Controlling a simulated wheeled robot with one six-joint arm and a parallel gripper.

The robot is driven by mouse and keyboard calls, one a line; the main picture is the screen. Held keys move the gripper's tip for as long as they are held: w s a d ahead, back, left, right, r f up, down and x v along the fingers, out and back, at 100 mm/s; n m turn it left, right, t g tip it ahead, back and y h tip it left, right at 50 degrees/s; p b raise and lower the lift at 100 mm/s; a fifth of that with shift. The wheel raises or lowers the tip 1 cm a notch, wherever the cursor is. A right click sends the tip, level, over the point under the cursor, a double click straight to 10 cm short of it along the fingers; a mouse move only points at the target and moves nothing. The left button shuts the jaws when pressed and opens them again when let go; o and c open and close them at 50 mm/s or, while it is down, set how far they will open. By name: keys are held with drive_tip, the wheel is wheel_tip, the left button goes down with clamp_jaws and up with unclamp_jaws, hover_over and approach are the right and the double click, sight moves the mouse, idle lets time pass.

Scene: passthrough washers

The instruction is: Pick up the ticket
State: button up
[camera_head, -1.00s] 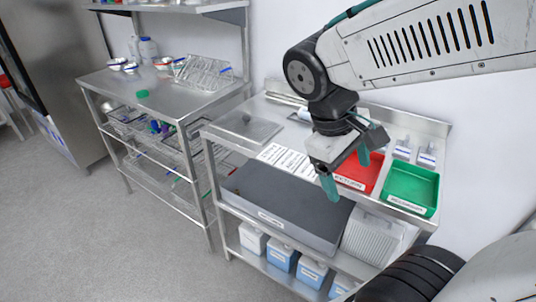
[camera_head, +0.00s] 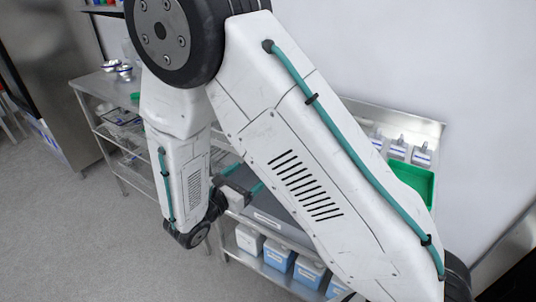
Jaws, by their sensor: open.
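My gripper (camera_head: 246,178) is low in front of the right steel table, with its teal fingers apart and nothing seen between them. My own white arm links cover most of that table. White printed sheets lay on the tabletop a second ago, but my arm now hides that spot. I cannot make out a ticket in the present view.
A green tray (camera_head: 412,178) and white bottles (camera_head: 421,156) stand at the right table's back right. The left steel table (camera_head: 92,84) holds bowls (camera_head: 108,65). Grey floor is clear in front.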

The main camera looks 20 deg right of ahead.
drive_tip(key=w+d+f+n+t, duration=0.1)
drive_tip(key=w+d, duration=0.4)
idle(0.4)
drive_tip(key=shift+s+d+f, duration=0.1)
drive_tip(key=c, duration=1.1)
